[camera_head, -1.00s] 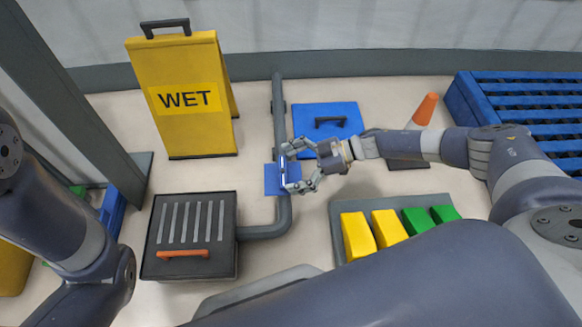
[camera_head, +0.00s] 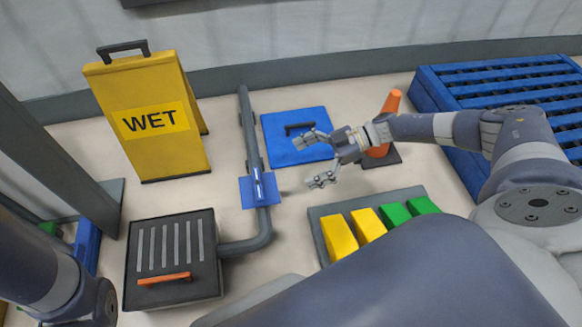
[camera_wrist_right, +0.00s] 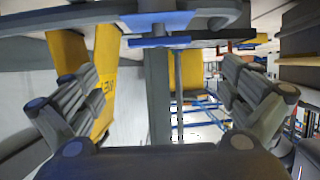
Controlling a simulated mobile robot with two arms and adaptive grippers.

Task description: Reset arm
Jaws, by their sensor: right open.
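My right gripper (camera_head: 316,161) is open and empty in the head view. It is over the floor, to the right of a blue plate (camera_head: 249,196) with a small light-blue bar (camera_head: 261,185) on a grey pipe (camera_head: 248,128). A clear gap separates the fingers from that plate. The right wrist view shows both open fingers (camera_wrist_right: 160,100) with nothing held between them. My left arm enters at the lower left of the head view, but its gripper is out of the picture.
A yellow WET sign (camera_head: 150,125) stands at the back left. A dark grated box (camera_head: 172,295) with an orange handle is below it. A grey tray (camera_head: 318,233) holds yellow and green blocks. A blue panel (camera_head: 275,135), an orange cone (camera_head: 391,102) and a blue pallet (camera_head: 440,90) are farther back.

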